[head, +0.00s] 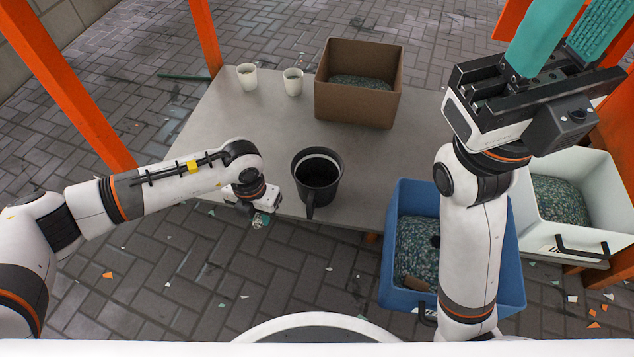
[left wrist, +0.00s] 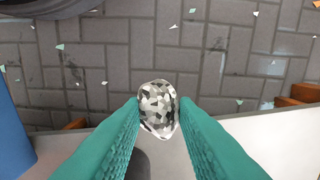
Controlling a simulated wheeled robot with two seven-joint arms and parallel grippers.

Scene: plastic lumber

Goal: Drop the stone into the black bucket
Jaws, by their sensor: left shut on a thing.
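The stone (left wrist: 158,108) is a faceted grey and white lump. In the left wrist view it sits between the teal fingertips of my left gripper (left wrist: 157,112), which is shut on it. In the head view my left gripper (head: 261,219) is at the table's front edge, left of the black bucket (head: 333,183), and the stone cannot be made out there. The bucket stands upright on the table, its dark inside open upward and its handle toward me. My right gripper (head: 570,50) is raised at the upper right, its teal fingers apart and empty.
The grey table (head: 230,120) carries two white cups (head: 247,77) (head: 293,82) and a brown box (head: 358,110) at the back. A blue crate (head: 510,270) and a white crate (head: 600,165), both with speckled granules, stand at the right. Orange posts (head: 75,90) flank the table.

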